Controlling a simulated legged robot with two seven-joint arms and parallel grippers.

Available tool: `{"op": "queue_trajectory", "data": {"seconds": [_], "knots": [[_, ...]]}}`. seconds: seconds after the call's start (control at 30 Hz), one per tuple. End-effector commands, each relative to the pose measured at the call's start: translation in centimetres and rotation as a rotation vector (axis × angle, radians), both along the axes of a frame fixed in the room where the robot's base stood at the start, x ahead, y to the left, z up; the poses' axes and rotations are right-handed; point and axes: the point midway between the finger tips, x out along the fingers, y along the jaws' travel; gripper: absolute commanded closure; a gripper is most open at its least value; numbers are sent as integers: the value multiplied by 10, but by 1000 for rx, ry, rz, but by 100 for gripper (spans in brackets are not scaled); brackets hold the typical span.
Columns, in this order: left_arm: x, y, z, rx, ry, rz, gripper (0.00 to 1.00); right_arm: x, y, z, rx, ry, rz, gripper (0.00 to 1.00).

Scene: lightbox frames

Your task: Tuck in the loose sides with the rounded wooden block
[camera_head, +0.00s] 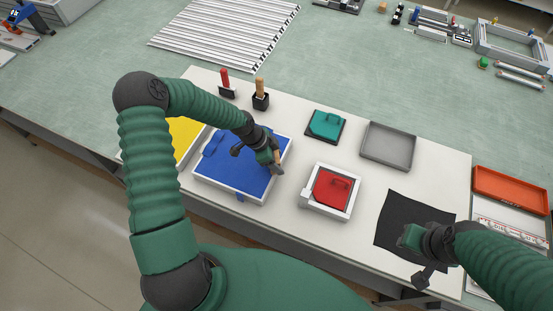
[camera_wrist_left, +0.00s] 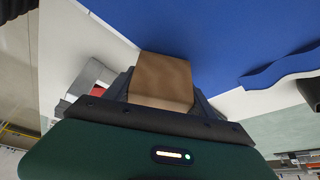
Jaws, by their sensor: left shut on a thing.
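A blue sheet (camera_head: 238,170) lies over a white frame (camera_head: 219,190) left of centre on the white board. A small blue tab (camera_head: 240,197) hangs over its front edge, and a raised blue flap (camera_head: 213,146) shows at its back left. My left gripper (camera_head: 274,160) is shut on the wooden block (camera_head: 279,168) at the frame's right edge. In the left wrist view the tan block (camera_wrist_left: 163,80) sits between the fingers beside the blue sheet (camera_wrist_left: 230,40); contact is unclear. A wavy blue flap (camera_wrist_left: 282,68) shows there too. My right gripper (camera_head: 416,258) is over the black mat.
A red panel (camera_head: 332,190) in a white frame stands right of the block. A teal piece (camera_head: 326,124), a grey tray (camera_head: 388,145) and a yellow panel (camera_head: 184,138) are nearby. Red-handled (camera_head: 225,80) and wooden-handled (camera_head: 260,87) tools stand behind. The black mat (camera_head: 402,213) looks bare.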

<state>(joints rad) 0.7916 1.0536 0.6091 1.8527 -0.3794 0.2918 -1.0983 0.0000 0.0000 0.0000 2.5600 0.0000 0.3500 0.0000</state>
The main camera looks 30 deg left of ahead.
Motion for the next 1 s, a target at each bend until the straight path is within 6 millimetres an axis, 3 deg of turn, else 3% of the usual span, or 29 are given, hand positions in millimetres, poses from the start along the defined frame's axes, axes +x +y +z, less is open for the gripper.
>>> {"op": "queue_trajectory", "data": {"seconds": [0.7, 1.0], "knots": [[-1, 0, 69, -1, 1, 0, 69, 0, 0, 57, 0, 0, 0, 70], [-1, 0, 70, 0, 1, 0, 69, 0, 0, 57, 0, 0, 0, 70]]}}
